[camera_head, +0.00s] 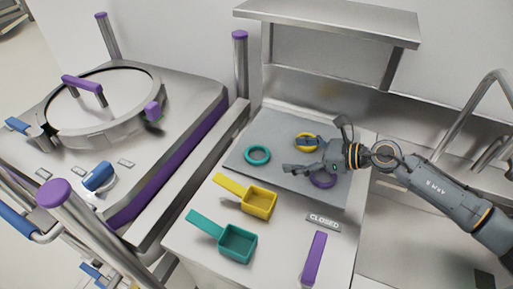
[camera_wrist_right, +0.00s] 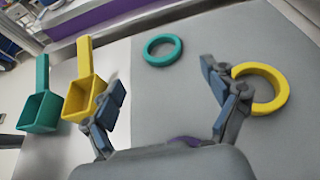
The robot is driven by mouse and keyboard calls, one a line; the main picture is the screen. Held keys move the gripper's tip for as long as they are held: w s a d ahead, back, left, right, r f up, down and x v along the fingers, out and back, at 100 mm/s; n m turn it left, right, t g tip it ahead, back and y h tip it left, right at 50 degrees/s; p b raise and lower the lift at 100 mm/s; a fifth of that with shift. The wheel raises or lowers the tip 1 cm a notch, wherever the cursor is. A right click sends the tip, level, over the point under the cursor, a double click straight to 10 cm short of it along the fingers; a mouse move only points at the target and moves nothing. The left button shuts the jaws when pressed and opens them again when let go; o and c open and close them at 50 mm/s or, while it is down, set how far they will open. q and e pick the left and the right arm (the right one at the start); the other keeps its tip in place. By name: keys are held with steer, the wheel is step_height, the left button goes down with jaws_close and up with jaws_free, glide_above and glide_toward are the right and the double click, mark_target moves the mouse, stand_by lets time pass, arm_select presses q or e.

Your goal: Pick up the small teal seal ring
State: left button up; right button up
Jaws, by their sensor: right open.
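The teal seal ring (camera_head: 257,163) lies flat on the grey mat, left of my right gripper. It also shows in the right wrist view (camera_wrist_right: 162,64), ahead of the fingertips and roughly centred between them, with a gap. My right gripper (camera_head: 308,153) is open and empty, over the mat. In the wrist view its fingers are spread wide. A yellow ring (camera_wrist_right: 283,90) shows partly behind the right-hand finger. A purple ring (camera_head: 322,185) lies under the gripper, partly hidden. My left gripper is not in view.
A yellow scoop (camera_head: 260,203) and a teal scoop (camera_head: 238,244) lie on the counter at the mat's front. A CLOSED sign (camera_head: 324,221) and purple strip (camera_head: 315,258) lie nearby. A steel shelf (camera_head: 330,22) stands behind. A lidded vessel is at left. The mat around the teal ring is clear.

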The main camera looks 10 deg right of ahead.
mark_target(266, 154)
steer(key=x, duration=0.4)
steer(key=shift+w+p, duration=0.1)
steer(key=shift+p, duration=0.25)
steer(key=shift+w+a+f, duration=0.15)
steer(key=p+x, duration=0.2)
steer(key=x, duration=0.3)
steer(key=shift+f, duration=0.25)
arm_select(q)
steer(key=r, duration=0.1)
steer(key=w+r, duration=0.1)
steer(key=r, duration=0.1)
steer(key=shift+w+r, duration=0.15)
arm_select(e)
steer(key=c, duration=1)
